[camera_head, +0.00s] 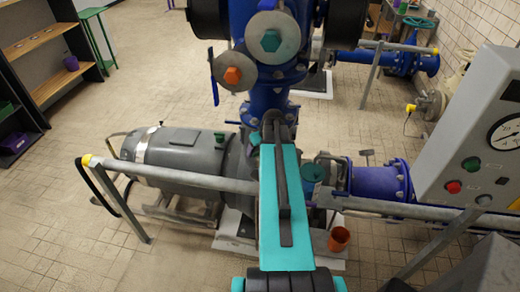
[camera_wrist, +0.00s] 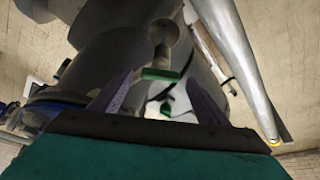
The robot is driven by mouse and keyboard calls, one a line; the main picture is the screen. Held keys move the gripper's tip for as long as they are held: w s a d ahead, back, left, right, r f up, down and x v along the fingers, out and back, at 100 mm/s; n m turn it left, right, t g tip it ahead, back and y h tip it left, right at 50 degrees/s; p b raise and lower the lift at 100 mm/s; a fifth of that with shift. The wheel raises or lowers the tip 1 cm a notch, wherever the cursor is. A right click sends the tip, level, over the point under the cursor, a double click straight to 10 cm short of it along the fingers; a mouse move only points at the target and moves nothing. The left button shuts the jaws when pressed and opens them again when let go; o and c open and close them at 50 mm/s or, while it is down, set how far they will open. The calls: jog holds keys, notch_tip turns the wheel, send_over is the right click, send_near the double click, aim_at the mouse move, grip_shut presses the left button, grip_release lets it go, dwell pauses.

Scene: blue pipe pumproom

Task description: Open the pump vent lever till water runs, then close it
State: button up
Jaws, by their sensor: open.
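In the wrist view, my gripper (camera_wrist: 159,79) is open, with one dark purple finger on each side. A small green bar (camera_wrist: 161,74), which looks like the vent lever, lies crosswise between the fingertips below a round metal fitting (camera_wrist: 163,32). I cannot tell whether the fingers touch it. The grey pump body (camera_wrist: 105,60) fills the view behind. In the head view, my teal arm covers the pump's middle, so the lever and my gripper cannot be made out there. The grey motor (camera_head: 180,150) lies left of the arm. No running water shows.
An orange cup (camera_head: 339,238) stands right of my arm, near the pump base. A grey railing (camera_head: 190,181) with a yellow end crosses in front of the pump. A grey control box (camera_head: 460,150) with buttons and a gauge stands at right. Blue pipework (camera_head: 380,180) lies between.

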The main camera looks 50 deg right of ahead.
jog(key=shift+w+f, duration=0.15)
jog(key=shift+f, duration=0.3)
jog(key=c, duration=1)
jog(key=shift+c, duration=0.2)
jog(key=shift+m+b, duration=0.5)
jog(key=shift+m, duration=0.1)
jog(key=shift+w+a+m+g+h+b, duration=0.1)
jog(key=shift+m+g+h+b, duration=0.2)
jog(key=shift+m+h+b, duration=0.5)
jog(key=shift+w+m+g+h+b, duration=0.1)
jog(key=shift+m+g+h+b, duration=0.2)
jog(key=shift+m+b, duration=0.75)
jog(key=shift+m+g+h+b, duration=0.2)
jog(key=shift+m+g+b, duration=0.2)
jog(key=shift+m, duration=1.25)
